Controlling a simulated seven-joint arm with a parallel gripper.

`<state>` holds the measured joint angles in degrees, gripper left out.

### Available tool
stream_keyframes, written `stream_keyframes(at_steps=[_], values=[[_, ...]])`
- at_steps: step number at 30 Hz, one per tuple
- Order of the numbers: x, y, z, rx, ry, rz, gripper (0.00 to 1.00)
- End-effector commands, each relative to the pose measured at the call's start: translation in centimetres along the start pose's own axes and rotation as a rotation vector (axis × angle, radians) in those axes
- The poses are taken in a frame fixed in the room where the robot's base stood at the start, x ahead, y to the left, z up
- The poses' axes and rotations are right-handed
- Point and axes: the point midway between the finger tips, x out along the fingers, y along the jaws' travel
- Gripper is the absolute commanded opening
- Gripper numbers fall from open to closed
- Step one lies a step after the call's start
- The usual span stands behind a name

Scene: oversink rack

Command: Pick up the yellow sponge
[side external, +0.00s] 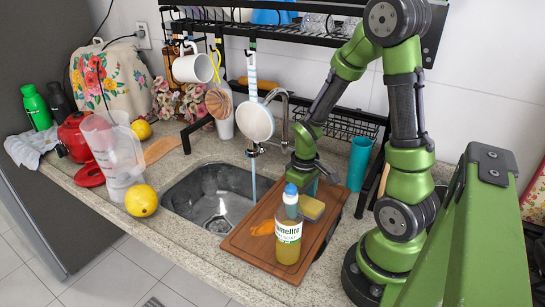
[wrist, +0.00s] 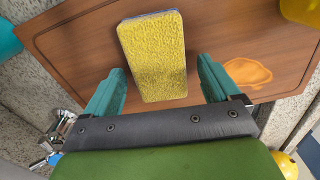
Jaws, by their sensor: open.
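The yellow sponge (side external: 312,208) lies on the wooden cutting board (side external: 245,250), just behind the dish soap bottle. In the wrist view the sponge (wrist: 152,50) is a rough yellow block with a thin bluish far edge. My gripper (side external: 308,187) is just above and behind it in the side view, partly hidden by the bottle. In the wrist view my gripper (wrist: 162,68) is open, with its two teal fingers apart and the sponge's near end appearing between them. A gap shows on both sides. I cannot tell the exact height of the fingertips over the board.
The soap bottle (side external: 289,235) stands close in front of the sponge. An orange item (side external: 263,228) lies on the board, also right of the fingers in the wrist view (wrist: 248,72). A teal cup (side external: 359,163) stands behind. The sink (side external: 215,190) is left; the dish rack (side external: 260,28) hangs above.

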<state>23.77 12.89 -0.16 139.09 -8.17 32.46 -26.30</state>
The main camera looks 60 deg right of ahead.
Motion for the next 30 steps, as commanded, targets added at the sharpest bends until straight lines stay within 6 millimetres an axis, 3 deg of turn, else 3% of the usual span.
stream_keyframes(at_steps=[2,13,22,30], values=[[0.0,0.0,0.0,0.0,0.0,0.0,0.86],[-0.1,0.0,0.0,-0.001,0.0,0.0,0.3],[-0.6,0.0,-0.1,-0.001,0.003,0.002,0.3],[-5.5,0.0,-0.2,0.0,0.009,0.003,0.3]])
